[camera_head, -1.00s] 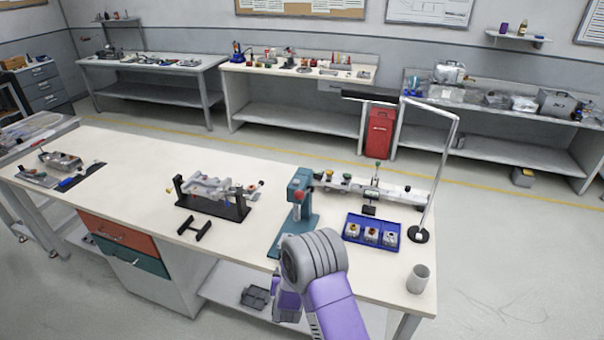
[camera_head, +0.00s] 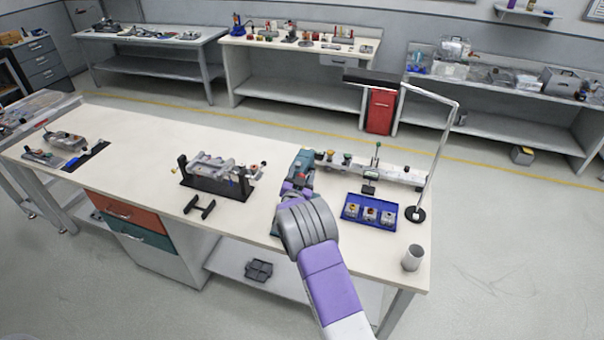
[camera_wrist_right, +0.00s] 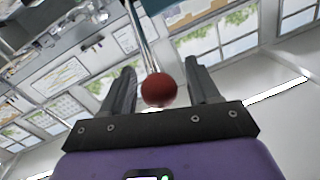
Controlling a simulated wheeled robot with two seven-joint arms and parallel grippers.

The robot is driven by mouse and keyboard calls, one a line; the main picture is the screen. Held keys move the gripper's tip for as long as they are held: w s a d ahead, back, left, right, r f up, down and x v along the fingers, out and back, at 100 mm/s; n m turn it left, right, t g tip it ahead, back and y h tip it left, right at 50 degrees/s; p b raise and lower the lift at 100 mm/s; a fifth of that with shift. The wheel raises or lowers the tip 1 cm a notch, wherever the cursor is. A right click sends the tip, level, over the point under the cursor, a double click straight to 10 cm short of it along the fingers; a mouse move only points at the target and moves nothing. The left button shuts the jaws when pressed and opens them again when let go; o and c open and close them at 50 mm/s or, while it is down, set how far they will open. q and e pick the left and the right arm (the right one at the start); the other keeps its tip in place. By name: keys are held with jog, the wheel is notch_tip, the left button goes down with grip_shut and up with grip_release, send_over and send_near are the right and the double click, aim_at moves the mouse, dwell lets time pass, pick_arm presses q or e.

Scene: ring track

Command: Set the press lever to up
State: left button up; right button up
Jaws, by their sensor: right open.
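The teal press (camera_head: 303,163) stands on the long workbench, partly hidden behind my right gripper (camera_head: 291,192) and forearm in the head view. In the right wrist view, the press lever's red ball knob (camera_wrist_right: 159,90) lies between the two fingers of my right gripper (camera_wrist_right: 160,70), close to the palm. The lever's thin metal rod runs up from the knob to the top of that view. The fingers are spread, with a gap on both sides of the knob. My left gripper is out of view.
A blue tray (camera_head: 368,213) with several small parts is right of the press. A lamp arm (camera_head: 433,150) and a grey cup (camera_head: 412,257) stand at the right end. A black fixture (camera_head: 217,182) stands left of the press. The bench between fixture and press is clear.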

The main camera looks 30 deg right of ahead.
jog(key=shift+w+d, duration=0.15)
grip_shut()
dwell(0.4)
jog(key=shift+r, duration=0.1)
